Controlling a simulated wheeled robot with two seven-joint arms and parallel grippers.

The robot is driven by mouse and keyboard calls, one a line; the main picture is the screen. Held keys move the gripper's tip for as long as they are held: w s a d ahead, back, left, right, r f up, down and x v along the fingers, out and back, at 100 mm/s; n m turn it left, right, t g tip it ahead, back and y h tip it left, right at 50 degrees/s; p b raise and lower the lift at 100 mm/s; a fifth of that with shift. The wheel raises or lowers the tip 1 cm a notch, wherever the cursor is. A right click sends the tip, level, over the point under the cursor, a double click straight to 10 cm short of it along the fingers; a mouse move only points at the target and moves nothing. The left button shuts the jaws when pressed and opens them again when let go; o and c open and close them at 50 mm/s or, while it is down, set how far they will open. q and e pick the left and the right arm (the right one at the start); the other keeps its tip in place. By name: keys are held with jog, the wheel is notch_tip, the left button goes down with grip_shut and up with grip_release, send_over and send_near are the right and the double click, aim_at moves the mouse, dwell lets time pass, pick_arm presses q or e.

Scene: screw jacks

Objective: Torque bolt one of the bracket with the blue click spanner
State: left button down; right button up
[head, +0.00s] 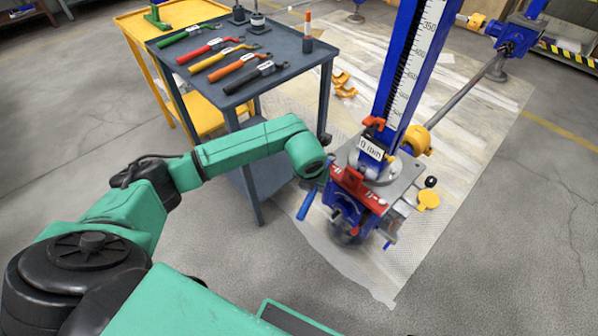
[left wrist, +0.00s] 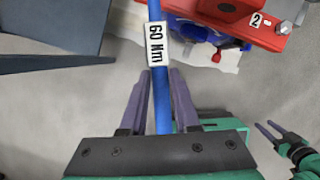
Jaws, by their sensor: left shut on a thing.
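The blue click spanner (left wrist: 155,16) carries a white "60 Nm" tag and runs up between the purple fingers of my left gripper (left wrist: 160,78), which is shut on it. In the head view its blue handle (head: 308,205) sticks out below my left wrist; the fingers are mostly hidden there. The red bracket (head: 362,190) is on the blue jack, just right of my left gripper. The wrist view shows its red plate (left wrist: 235,22) with a "2" tag beside a bolt (left wrist: 285,27). Bolt one cannot be made out. My right gripper (left wrist: 269,131) shows small, fingers apart and empty.
A dark-topped trolley (head: 270,55) behind my left arm holds green, red, yellow, orange and black tools. The jack's blue column (head: 408,70) with a white scale rises behind the bracket. A long bar (head: 465,90) runs back right. Open floor lies at front right.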

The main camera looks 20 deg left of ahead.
pick_arm(q)
jog(key=shift+d+n+y, duration=0.3)
jog(key=shift+d+n, duration=0.4)
jog(key=shift+d, duration=0.05)
jog(key=shift+s+f, duration=0.1)
jog(key=shift+s, duration=0.1)
jog(key=shift+f+b, duration=0.75)
jog(key=shift+b, duration=0.05)
jog(key=w+a+m+h+b, duration=0.3)
jog(key=a+m+b, duration=0.3)
jog(key=a+m, duration=0.4)
jog(key=shift+w+a+g, duration=0.35)
jog(key=shift+a+g, duration=0.05)
jog(key=shift+a, duration=0.65)
dwell(0.9)
jog(key=shift+r, duration=0.1)
